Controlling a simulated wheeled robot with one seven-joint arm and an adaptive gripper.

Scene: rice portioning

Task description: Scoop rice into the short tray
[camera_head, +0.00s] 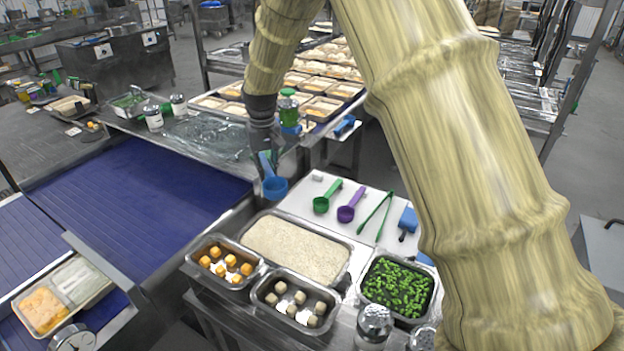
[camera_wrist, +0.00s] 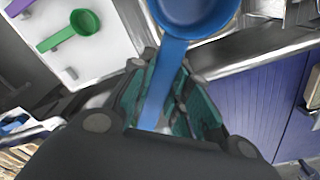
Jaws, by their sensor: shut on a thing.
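My gripper (camera_wrist: 165,105) is shut on the handle of a blue scoop (camera_wrist: 190,15). In the head view the blue scoop (camera_head: 275,187) hangs in the air near the inner edge of the conveyor, above and left of the rice container. The scoop's bowl looks empty in the head view, though its inside is only partly seen. The rice (camera_head: 295,247) fills a wide metal container (camera_head: 346,262) on the counter. A shallow two-part tray (camera_head: 63,296) with orange food in one part and a pale section sits on the conveyor at lower left; I cannot tell whether it is the short tray.
A green scoop (camera_head: 322,203), a purple scoop (camera_head: 346,213) and green tongs (camera_head: 374,213) lie on a white board. Metal containers of orange cubes (camera_head: 226,264), pale cubes (camera_head: 296,298) and green pieces (camera_head: 396,287) surround the rice. The blue conveyor (camera_head: 140,205) is mostly clear.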

